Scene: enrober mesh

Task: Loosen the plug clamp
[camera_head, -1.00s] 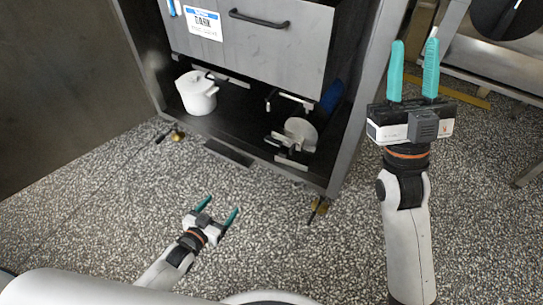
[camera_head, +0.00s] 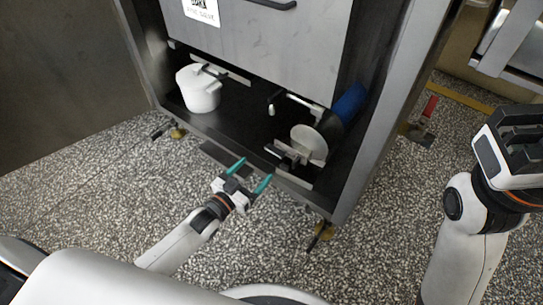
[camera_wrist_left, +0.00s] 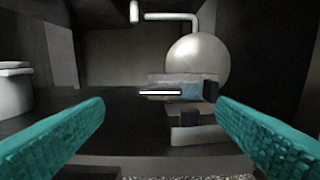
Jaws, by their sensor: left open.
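Inside the low open bay of the steel cabinet is a pale round disc (camera_head: 308,141) with a small metal clamp-like fitting (camera_head: 290,153) at its front. In the left wrist view the disc (camera_wrist_left: 197,62) stands beyond the fitting (camera_wrist_left: 182,88), which has a light bar and a dark block at its right end. My left gripper (camera_head: 251,173) is open and empty, low at the bay's front edge, short of the fitting and apart from it. In the left wrist view its teal fingers (camera_wrist_left: 160,125) frame the fitting. My right gripper (camera_head: 515,145) is at the right edge; its fingers cannot be made out.
A white lidded pot (camera_head: 199,92) stands in the bay's left part. A blue cylinder (camera_head: 349,103) is behind the disc at right. The drawer front (camera_head: 265,55) overhangs the bay. The cabinet's right post (camera_head: 376,130) bounds it. Speckled floor (camera_head: 110,190) is open in front.

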